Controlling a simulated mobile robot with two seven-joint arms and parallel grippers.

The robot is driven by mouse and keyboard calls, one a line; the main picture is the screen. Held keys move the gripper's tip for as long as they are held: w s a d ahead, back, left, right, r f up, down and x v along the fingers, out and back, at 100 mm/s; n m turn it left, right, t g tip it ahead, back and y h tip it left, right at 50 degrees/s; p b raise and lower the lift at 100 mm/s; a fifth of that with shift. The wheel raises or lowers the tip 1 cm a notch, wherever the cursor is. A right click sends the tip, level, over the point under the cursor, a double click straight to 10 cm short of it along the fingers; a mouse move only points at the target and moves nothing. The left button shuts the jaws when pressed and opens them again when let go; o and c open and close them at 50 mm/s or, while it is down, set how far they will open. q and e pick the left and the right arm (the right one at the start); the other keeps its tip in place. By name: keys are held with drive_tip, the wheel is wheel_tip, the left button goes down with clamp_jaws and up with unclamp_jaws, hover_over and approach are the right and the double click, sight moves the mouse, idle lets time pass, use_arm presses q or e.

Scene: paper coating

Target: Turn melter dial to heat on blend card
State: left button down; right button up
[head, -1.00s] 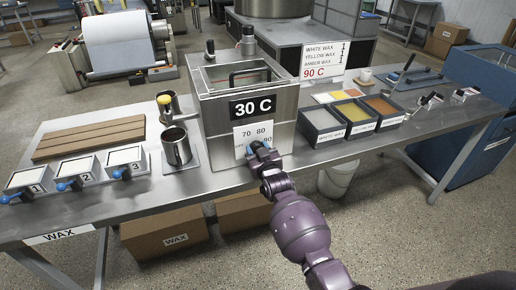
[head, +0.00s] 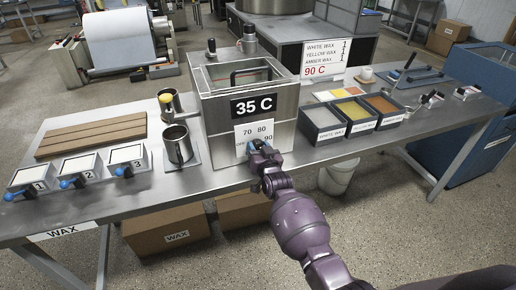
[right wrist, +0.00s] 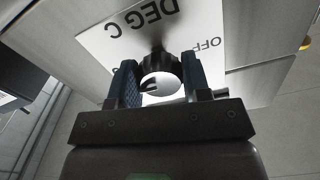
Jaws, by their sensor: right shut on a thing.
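The melter (head: 215,112) is a steel box on the table with a clear lid and a display (head: 254,107) reading 35 C. Below the display is a white dial plate (head: 254,130) marked 70, 80 and 90. My right gripper (head: 258,147) is at this plate and covers the dial in the head view. In the right wrist view its blue fingers stand on either side of the dark round dial (right wrist: 160,77), shut on it. The blend card (head: 323,62) stands behind the wax bins and reads white, yellow and amber wax, with 90 C in red. My left gripper is not in view.
Bins of white wax (head: 323,121), yellow wax (head: 354,113) and amber wax (head: 382,107) stand right of the melter. A steel cup (head: 178,146) and several numbered trays with blue handles (head: 81,171) are on the left. Cardboard boxes (head: 165,230) sit under the table.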

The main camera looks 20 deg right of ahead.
drive_tip(key=shift+f, duration=0.1)
drive_tip(key=o, duration=0.9)
drive_tip(key=s, duration=1.1)
drive_tip(key=shift+d, duration=0.2)
drive_tip(key=shift+w, duration=0.1)
drive_tip(key=s+d+f+n+g, duration=0.1)
drive_tip(key=s+d+f+g, duration=0.1)
drive_tip(key=s, duration=0.6)
drive_tip(key=s+d+f+n+g, duration=0.1)
drive_tip(key=s+d+f+g, duration=0.1)
drive_tip(key=s+f, duration=0.3)
drive_tip(key=s+d+f+n+g, duration=0.1)
drive_tip(key=s+d+f+g, duration=0.1)
drive_tip(key=s, duration=1.1)
drive_tip(key=shift+s+d+f+h, duration=0.2)
drive_tip(key=shift+d+f, duration=0.1)
drive_tip(key=shift+f, duration=0.25)
drive_tip(key=shift+s+d+f+h, duration=0.1)
drive_tip(key=shift+d+f+h, duration=0.15)
drive_tip(key=shift+f, duration=0.3)
